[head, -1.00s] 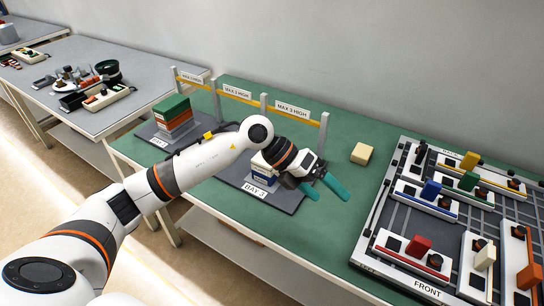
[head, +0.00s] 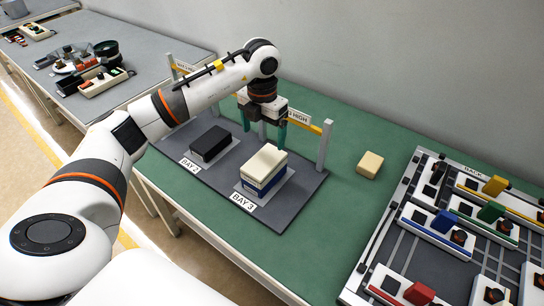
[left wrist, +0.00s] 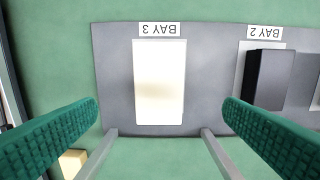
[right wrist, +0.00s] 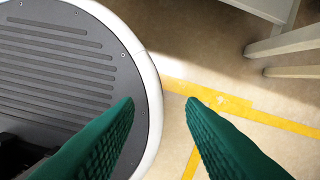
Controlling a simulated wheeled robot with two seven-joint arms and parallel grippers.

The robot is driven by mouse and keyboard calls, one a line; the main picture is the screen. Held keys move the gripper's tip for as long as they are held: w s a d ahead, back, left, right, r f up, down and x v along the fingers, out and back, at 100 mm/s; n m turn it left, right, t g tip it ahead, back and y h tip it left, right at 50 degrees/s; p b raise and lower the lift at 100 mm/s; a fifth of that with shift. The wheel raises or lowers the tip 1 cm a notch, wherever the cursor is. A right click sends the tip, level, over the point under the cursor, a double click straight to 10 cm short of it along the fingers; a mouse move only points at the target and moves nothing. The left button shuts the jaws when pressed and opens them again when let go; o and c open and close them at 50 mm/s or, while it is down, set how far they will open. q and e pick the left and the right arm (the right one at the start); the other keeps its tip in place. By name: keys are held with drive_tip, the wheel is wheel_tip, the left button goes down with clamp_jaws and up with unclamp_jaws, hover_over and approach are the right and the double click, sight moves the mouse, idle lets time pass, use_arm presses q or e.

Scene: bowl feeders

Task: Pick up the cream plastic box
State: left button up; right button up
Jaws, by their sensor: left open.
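A cream box (head: 266,159) lies on top of a stack at BAY 3, over white and blue layers. Its pale top also shows in the left wrist view (left wrist: 158,75), between my fingers and farther from the camera. A smaller cream block (head: 370,165) lies loose on the green table, right of the bay mat. My left gripper (head: 272,134) is open and empty, pointing down behind and above the stack, apart from it. My right gripper (right wrist: 160,100) is open and empty over the floor beside my base.
A black box (head: 210,144) sits at BAY 2, left of the stack. A rail with grey posts (head: 325,145) and yellow bars stands behind the bays. A board with coloured blocks (head: 440,225) fills the right. Green table (head: 345,215) is clear between mat and board.

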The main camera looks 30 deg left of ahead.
use_arm(q)
drive_tip(key=p, duration=0.1)
hover_over(265, 160)
drive_tip(key=f, duration=0.3)
drive_tip(key=s+f, duration=0.1)
drive_tip(key=f, duration=0.1)
drive_tip(key=shift+a, duration=0.1)
drive_tip(key=shift+w+f, duration=0.1)
drive_tip(key=shift+f, duration=0.2)
drive_tip(key=shift+w+f+p, duration=0.1)
drive_tip(key=shift+f+p, duration=0.2)
drive_tip(key=shift+f, duration=0.05)
drive_tip(key=f, duration=0.1)
drive_tip(key=f+p, duration=0.1)
drive_tip(key=f, duration=0.1)
drive_tip(key=shift+w+f, duration=0.2)
drive_tip(key=shift+f, duration=0.65)
drive_tip(key=shift+r, duration=0.1)
drive_tip(key=c, duration=1.2)
use_arm(e)
drive_tip(key=s+r, duration=0.2)
drive_tip(key=r, duration=0.1)
drive_tip(key=shift+s, duration=0.3)
use_arm(q)
drive_tip(key=shift+w, duration=0.1)
drive_tip(key=shift+c, duration=0.2)
